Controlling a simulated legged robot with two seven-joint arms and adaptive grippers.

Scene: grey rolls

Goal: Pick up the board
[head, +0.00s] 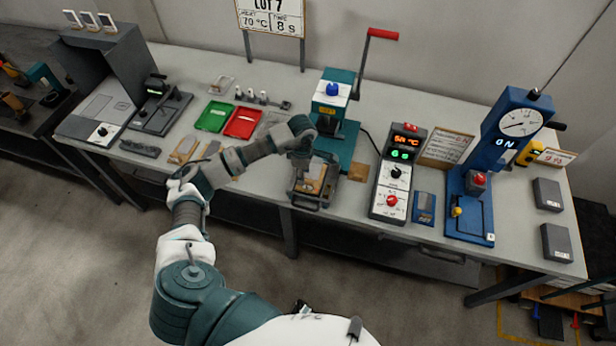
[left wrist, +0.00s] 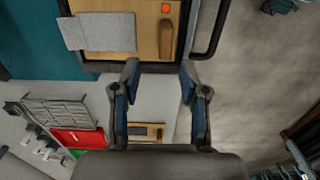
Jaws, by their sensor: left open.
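A light wooden board (head: 316,176) lies in a dark frame with a front handle (head: 312,203), on the bench in front of the teal press. In the left wrist view the board (left wrist: 147,38) carries a grey patch (left wrist: 97,32), a small orange square and a brown grip-like piece. My left gripper (head: 312,165) is over this frame, fingers apart and empty. In the left wrist view its fingertips (left wrist: 159,72) are at the frame's near edge; I cannot tell whether they touch. Another small wooden piece (left wrist: 150,132) shows between the fingers. My right gripper is not in view.
The teal press (head: 333,100) with a red-knobbed lever stands behind the frame. A control box (head: 398,175) and a blue gauge press (head: 490,170) stand to the right. Green (head: 214,116) and red (head: 243,122) trays lie left.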

